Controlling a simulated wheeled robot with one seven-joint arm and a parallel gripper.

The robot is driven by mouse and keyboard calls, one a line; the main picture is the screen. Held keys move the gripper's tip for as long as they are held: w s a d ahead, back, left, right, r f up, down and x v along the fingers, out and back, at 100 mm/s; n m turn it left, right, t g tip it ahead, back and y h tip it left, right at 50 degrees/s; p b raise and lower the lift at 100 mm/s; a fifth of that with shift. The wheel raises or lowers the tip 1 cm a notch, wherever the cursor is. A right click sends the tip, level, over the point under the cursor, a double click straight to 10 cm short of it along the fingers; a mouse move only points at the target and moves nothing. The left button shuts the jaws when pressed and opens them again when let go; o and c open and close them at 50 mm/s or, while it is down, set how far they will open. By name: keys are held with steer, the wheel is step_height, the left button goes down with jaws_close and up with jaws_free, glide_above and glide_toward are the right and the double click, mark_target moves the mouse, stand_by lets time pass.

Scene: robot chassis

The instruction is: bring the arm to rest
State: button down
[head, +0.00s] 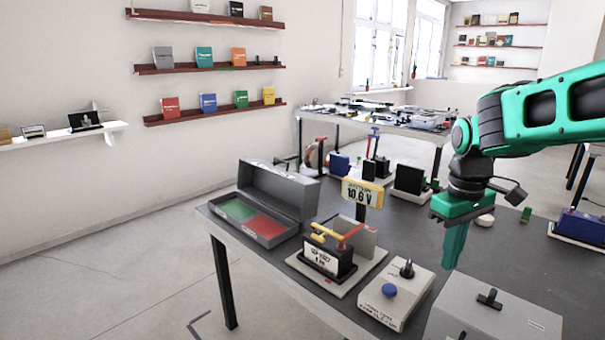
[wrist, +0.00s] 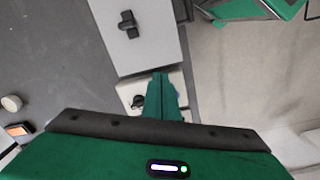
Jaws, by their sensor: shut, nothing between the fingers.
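My green arm (head: 555,108) reaches in from the right in the head view, bent over the dark table. My gripper (head: 453,262) hangs from it, pointing down, with its fingers together and nothing between them. In the head view it is above the right part of the table, behind the grey box and the white box with a blue knob. In the wrist view my gripper (wrist: 163,90) shows as closed green fingers in front of a pale box. Whether the fingertips touch anything cannot be told, but they look clear of the objects.
On the table (head: 410,215) stand an open grey case (head: 283,190), a meter stand (head: 362,193), a battery block (head: 328,260), a white box with a blue knob (head: 395,292) and a grey box (head: 495,312). A second table (head: 380,124) is behind. Floor at left is clear.

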steer(key=s+d+m, duration=0.1)
steer(key=s+d, duration=0.1)
steer(key=s, duration=0.1)
steer(key=s+d+m, duration=0.2)
steer(key=s, duration=0.2)
steer(key=s+d+f+m, duration=0.1)
steer(key=s+d+m, duration=0.1)
steer(key=s, duration=0.1)
steer(key=shift+s+d+f, duration=0.1)
steer(key=shift+s, duration=0.1)
steer(key=s+d+f+m, duration=0.1)
steer(key=s+f+m, duration=0.1)
steer(key=s, duration=0.4)
steer(key=s+d+f+m, duration=0.1)
steer(key=s+m, duration=0.2)
steer(key=s, duration=0.3)
steer(key=shift+d+f+m+y, duration=0.3)
steer(key=shift+d+f+m, duration=0.05)
steer(key=shift+f+m, duration=0.05)
steer(key=shift+s, duration=0.1)
steer(key=shift+w+f, duration=0.25)
steer(key=shift+w, duration=0.4)
steer(key=c, duration=2.4)
jaws_free()
steer(key=shift+c, duration=0.2)
